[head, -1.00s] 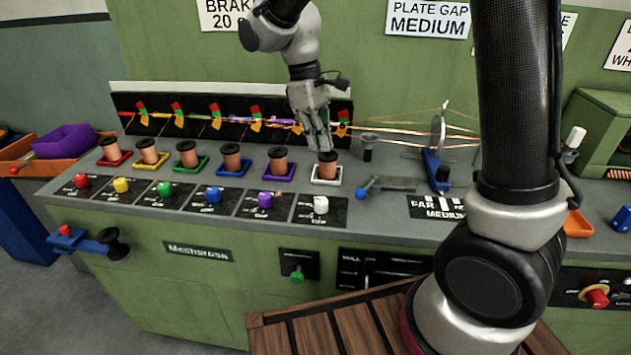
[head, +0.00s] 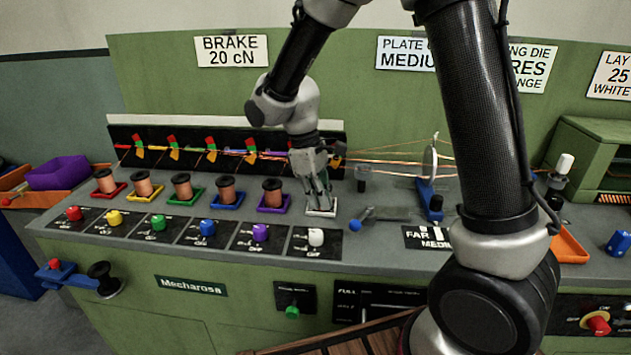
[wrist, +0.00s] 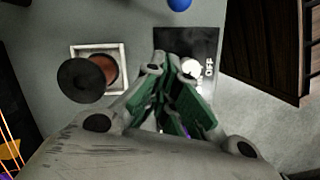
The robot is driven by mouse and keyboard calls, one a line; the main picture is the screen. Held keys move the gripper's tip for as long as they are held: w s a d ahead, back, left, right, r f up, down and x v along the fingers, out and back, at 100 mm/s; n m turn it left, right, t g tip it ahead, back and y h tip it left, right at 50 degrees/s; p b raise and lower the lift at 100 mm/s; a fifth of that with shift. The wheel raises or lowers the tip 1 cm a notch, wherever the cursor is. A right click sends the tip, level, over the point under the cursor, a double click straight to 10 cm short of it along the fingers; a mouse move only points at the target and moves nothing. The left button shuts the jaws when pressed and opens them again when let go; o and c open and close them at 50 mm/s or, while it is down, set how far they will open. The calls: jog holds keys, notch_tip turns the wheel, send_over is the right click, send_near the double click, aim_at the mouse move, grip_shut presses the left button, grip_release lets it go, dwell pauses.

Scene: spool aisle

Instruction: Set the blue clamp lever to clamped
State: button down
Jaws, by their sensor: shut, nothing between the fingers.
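The blue clamp lever (head: 355,225) has a blue ball at its left end and a grey bar running right from it over the grey bench top. In the wrist view only the lever's blue ball (wrist: 180,4) shows, cut by the top edge. My gripper (head: 323,201) is shut and empty, pointing down to the left of the lever and apart from it. In the head view it covers the copper spool at the white tray. In the wrist view my gripper (wrist: 171,68) has its fingertips between that spool and the white knob. I cannot tell the lever's setting.
The copper spool (wrist: 104,70) stands in its white tray (wrist: 120,50) close left of my fingers. The white knob (head: 316,237) is in front. More spools in coloured trays stand left. A blue stand (head: 426,192) with a disc is right of the lever. Thin wires run behind.

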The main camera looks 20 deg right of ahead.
aim_at(361, 219)
jog(key=shift+x, duration=1.05)
jog(key=shift+s+d+f, duration=0.15)
jog(key=shift+s+d, duration=0.7)
jog(key=shift+d, duration=0.2)
jog(key=shift+s+d+f, duration=0.15)
jog(key=shift+s+d, duration=0.25)
jog(key=shift+d, duration=0.05)
